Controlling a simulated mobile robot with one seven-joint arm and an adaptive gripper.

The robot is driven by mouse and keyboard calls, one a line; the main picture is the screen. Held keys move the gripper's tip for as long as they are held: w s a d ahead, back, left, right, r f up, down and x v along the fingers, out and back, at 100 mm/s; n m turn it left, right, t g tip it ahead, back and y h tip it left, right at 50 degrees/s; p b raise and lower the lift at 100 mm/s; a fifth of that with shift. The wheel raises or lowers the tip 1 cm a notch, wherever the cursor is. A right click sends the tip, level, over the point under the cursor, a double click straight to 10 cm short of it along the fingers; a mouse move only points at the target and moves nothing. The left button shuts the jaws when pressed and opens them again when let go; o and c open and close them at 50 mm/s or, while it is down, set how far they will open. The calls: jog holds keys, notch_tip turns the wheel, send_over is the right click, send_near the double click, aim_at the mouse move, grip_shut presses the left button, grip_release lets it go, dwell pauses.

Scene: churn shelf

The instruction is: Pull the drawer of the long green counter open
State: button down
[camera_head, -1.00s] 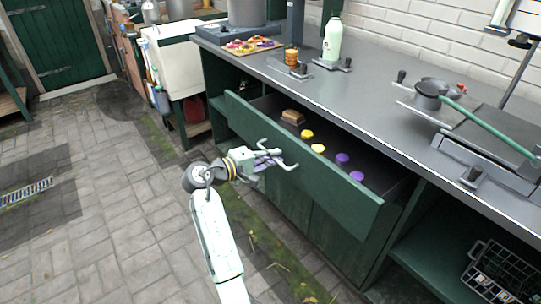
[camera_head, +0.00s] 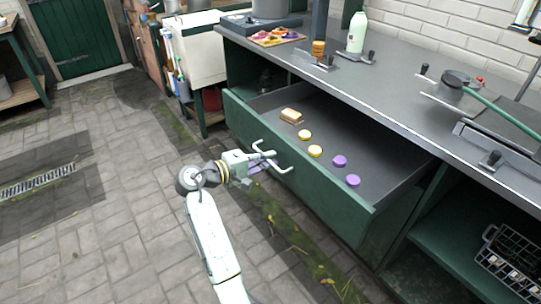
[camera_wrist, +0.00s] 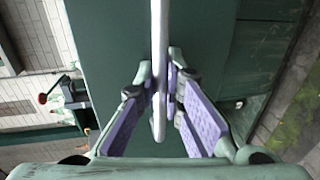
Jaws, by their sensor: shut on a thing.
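The long green counter (camera_head: 400,95) with a grey top runs along the brick wall. Its drawer (camera_head: 320,205) stands well out from the counter, with its grey floor showing. My gripper (camera_head: 262,162) is at the drawer front, shut on the pale bar handle (camera_head: 284,170). In the wrist view the handle (camera_wrist: 159,70) runs between the two purple-padded fingers (camera_wrist: 160,105), with the green drawer front behind it.
A white bottle (camera_head: 357,33), a tray of colourful items (camera_head: 276,36) and clamp-like fittings stand on the counter top. A wire basket (camera_head: 510,262) sits on the lower right shelf. The paved floor (camera_head: 110,200) to the left is clear.

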jog(key=shift+s+a, duration=0.1)
jog(key=shift+a, duration=0.15)
jog(key=c, duration=2)
grip_release()
jog(key=shift+o, duration=0.2)
jog(key=shift+d, duration=0.1)
jog(key=v, duration=1.2)
